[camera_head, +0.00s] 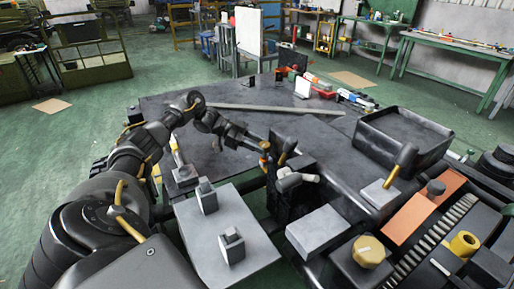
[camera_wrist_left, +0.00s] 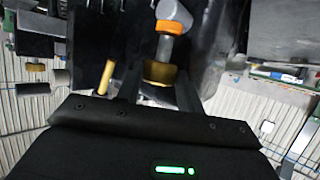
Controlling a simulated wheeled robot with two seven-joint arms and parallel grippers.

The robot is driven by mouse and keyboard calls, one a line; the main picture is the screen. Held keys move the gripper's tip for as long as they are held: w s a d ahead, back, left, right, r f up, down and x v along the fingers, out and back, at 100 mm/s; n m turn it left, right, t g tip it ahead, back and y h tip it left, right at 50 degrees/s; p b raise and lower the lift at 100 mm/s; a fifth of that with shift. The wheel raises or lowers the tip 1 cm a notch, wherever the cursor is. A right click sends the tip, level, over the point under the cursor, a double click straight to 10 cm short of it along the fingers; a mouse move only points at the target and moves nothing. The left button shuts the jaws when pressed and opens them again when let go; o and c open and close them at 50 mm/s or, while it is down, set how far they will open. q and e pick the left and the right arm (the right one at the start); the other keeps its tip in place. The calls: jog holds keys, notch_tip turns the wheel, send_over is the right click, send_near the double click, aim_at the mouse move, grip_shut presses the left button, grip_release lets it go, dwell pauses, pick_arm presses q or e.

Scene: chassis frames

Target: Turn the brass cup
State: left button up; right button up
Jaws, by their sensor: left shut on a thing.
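The brass cup (camera_wrist_left: 160,72) shows in the left wrist view as a short brass-coloured cylinder at the end of a grey stem. My left gripper (camera_wrist_left: 160,88) is shut on it, with a dark finger on each side. In the head view my left arm reaches in from the left, and the left gripper (camera_head: 268,150) is at the dark upright part of the machine in the middle. A small brass patch of the cup (camera_head: 264,144) shows there; the gripper and dark parts hide most of it. My right gripper is not in view.
A pale metal plate (camera_head: 195,248) with two small blocks lies in front of my arm. The machine at right carries a black tray (camera_head: 428,128), a brass knob (camera_head: 368,252) and a yellow cylinder (camera_head: 463,243).

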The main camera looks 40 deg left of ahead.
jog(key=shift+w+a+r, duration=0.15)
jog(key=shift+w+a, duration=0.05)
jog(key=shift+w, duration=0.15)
pick_arm(q)
jog(key=o, duration=1)
jog(key=shift+r, duration=0.1)
